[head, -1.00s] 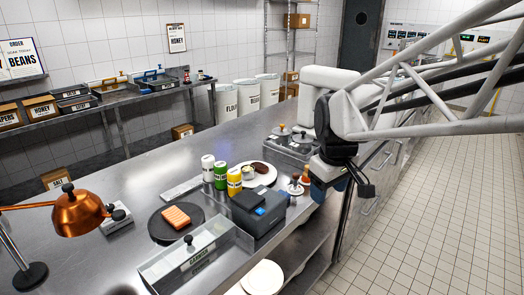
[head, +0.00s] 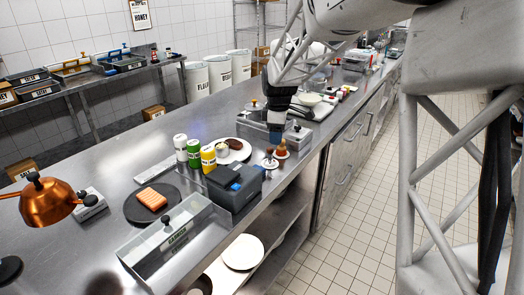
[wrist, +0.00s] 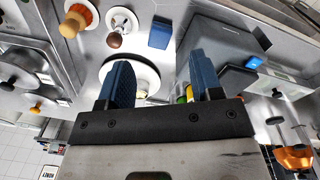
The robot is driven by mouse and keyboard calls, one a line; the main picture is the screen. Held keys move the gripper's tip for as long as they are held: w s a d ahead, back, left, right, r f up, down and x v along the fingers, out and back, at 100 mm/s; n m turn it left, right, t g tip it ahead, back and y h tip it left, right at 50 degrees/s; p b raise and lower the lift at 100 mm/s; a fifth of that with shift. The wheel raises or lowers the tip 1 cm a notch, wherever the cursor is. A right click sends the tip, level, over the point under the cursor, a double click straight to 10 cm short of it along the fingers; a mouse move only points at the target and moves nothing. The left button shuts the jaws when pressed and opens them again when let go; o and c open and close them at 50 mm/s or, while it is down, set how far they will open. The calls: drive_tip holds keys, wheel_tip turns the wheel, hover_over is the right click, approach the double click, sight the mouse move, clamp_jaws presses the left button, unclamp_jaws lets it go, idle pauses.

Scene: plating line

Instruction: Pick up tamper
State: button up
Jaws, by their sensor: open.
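The likely tamper (head: 270,159) is a small piece with a dark brown knob on a small white round base, near the counter's front edge. In the wrist view the dark-knobbed tamper (wrist: 115,39) stands above my left finger, apart from it. Beside it is an orange piece with a pale wooden knob (head: 281,149), also in the wrist view (wrist: 76,20). My gripper (head: 276,136) hangs above the counter, just behind these pieces in the head view. In the wrist view its blue fingers (wrist: 158,76) are apart with nothing held between them.
A dark grey machine (head: 235,188) stands left of the tamper. A lidded tray (head: 246,119) lies beyond my gripper. A small blue block (wrist: 160,32) shows in the wrist view.

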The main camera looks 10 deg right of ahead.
sight(270, 148)
drive_tip(key=w+f+n, duration=0.1)
drive_tip(key=w+f, duration=0.1)
drive_tip(key=w, duration=0.1)
drive_tip(key=w+f+n, duration=0.1)
drive_tip(key=w+f, duration=0.2)
drive_tip(key=w, duration=0.1)
drive_tip(key=w+f+n, duration=0.1)
drive_tip(key=w+f, duration=0.1)
drive_tip(key=w, duration=0.1)
drive_tip(key=shift+w+f+n+g, duration=0.25)
drive_tip(key=shift+w+n+g, duration=0.05)
drive_tip(key=shift+n, duration=0.1)
drive_tip(key=shift+f, duration=1.3)
drive_tip(key=shift+f, duration=2.6)
drive_tip(key=c, duration=1)
